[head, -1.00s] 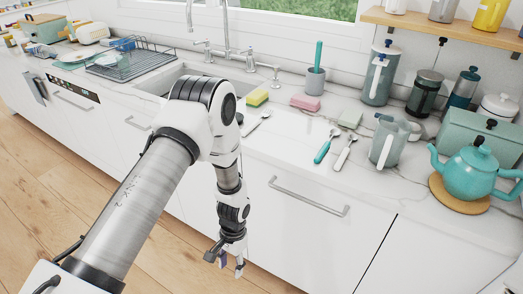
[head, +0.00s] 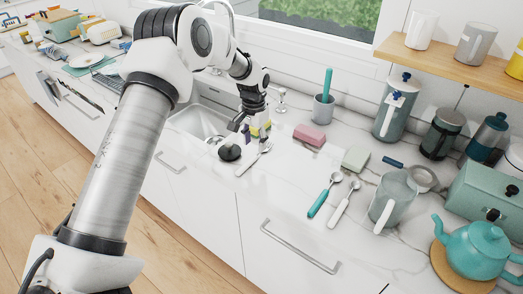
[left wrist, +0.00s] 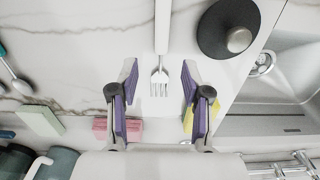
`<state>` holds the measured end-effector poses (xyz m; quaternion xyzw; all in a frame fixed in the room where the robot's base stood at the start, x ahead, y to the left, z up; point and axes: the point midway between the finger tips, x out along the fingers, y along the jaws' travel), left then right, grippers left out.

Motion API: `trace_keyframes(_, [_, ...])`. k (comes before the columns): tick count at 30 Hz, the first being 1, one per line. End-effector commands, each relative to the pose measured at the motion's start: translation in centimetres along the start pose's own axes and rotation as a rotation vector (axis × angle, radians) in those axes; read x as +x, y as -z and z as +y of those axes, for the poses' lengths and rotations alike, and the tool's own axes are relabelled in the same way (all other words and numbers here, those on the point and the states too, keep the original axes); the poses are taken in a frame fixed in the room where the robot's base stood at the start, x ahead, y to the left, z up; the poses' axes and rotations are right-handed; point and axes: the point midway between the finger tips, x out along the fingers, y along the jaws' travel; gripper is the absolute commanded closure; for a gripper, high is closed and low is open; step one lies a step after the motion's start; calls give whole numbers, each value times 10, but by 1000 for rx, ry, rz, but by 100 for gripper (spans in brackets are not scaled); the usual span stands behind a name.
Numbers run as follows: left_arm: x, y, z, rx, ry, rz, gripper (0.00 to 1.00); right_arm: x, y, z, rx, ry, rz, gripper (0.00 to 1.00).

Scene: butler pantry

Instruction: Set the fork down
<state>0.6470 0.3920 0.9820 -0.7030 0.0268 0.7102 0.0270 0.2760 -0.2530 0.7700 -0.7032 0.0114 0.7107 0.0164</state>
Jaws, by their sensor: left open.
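The fork (head: 254,160) lies on the white worktop beside the sink, near the front edge, with a pale handle and metal tines. My left gripper (head: 250,132) is over the worktop just behind the fork, pointing down. In the left wrist view the fork (left wrist: 160,82) shows between the two spread, purple-padded fingers of my left gripper (left wrist: 159,74). The tines point toward the back of the counter, and there is a gap on each side of them. The gripper is open and empty. My right gripper is not in view.
A black round lid with a knob (head: 229,152) lies left of the fork, by the sink (head: 200,121). A yellow-green sponge (left wrist: 202,120) and a pink block (head: 309,135) are behind. A teal-handled spoon (head: 324,196) and a white-handled spoon (head: 344,204) lie to the right.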

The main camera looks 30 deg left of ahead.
Motion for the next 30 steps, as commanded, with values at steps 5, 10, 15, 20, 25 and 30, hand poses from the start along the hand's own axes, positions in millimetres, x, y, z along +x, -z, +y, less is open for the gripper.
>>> trace_keyframes(5, [22, -3, -2, 0, -1, -5, 52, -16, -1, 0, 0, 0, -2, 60])
trace_keyframes(10, [54, -5, -2, 0, -1, -4, 52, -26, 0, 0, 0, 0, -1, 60])
trace_keyframes(15, [61, -4, -2, 0, 0, -1, 52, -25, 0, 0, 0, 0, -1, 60])
trace_keyframes(20, [61, -4, -2, 0, 0, -1, 77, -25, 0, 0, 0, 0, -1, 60])
trace_keyframes(25, [61, -4, -2, 0, 0, -1, 100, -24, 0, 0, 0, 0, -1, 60])
trace_keyframes(30, [61, -4, -2, 0, -1, -2, 100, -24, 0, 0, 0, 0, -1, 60])
